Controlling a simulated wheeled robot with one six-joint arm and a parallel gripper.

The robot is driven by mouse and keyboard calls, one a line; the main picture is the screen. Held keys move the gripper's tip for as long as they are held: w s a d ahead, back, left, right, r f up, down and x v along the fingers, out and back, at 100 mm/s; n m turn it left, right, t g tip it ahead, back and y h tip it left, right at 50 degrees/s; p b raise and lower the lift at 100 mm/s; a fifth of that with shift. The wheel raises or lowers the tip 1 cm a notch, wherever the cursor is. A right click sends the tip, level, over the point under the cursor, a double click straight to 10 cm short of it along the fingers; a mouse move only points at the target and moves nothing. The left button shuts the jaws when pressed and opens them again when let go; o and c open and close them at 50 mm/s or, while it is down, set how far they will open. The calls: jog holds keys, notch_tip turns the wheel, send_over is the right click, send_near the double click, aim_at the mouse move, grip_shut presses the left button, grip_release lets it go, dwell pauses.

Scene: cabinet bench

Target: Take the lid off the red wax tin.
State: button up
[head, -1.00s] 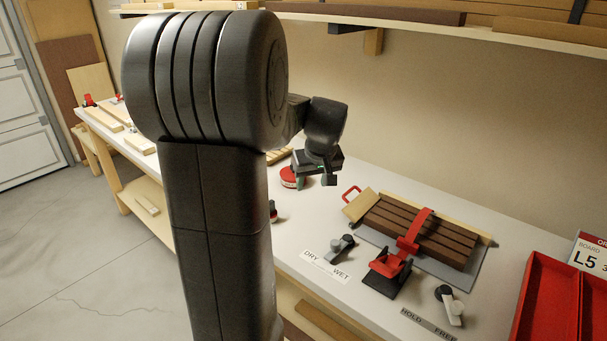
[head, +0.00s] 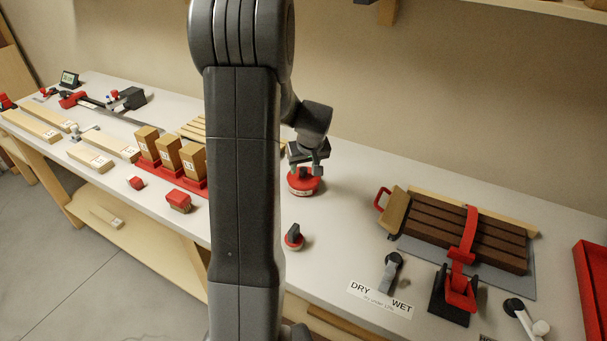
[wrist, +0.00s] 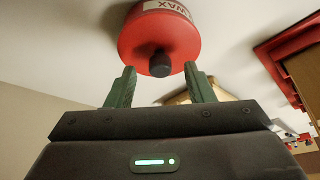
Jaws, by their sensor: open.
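The red wax tin (head: 303,189) stands upright on the bench in the head view, with a pale label band on its side. In the wrist view its red lid (wrist: 135,45) faces me, with a dark round knob (wrist: 160,64) at its middle and a label reading WAX on the tin's side. My gripper (head: 308,168) is just above the tin. In the wrist view my gripper (wrist: 160,77) is open, its two green fingers apart on either side of the knob's line. I cannot tell whether the fingertips reach down to the knob's level.
Wooden blocks in a red holder (head: 185,175) are at left. A clamped brown slatted board (head: 430,225) and a DRY/WET lever (head: 390,272) are at right. Bare bench lies between.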

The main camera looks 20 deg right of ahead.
jog(key=shift+w+f, duration=0.25)
jog(key=shift+f, duration=0.35)
jog(key=shift+c, duration=0.5)
grip_shut()
jog(key=shift+r, duration=0.15)
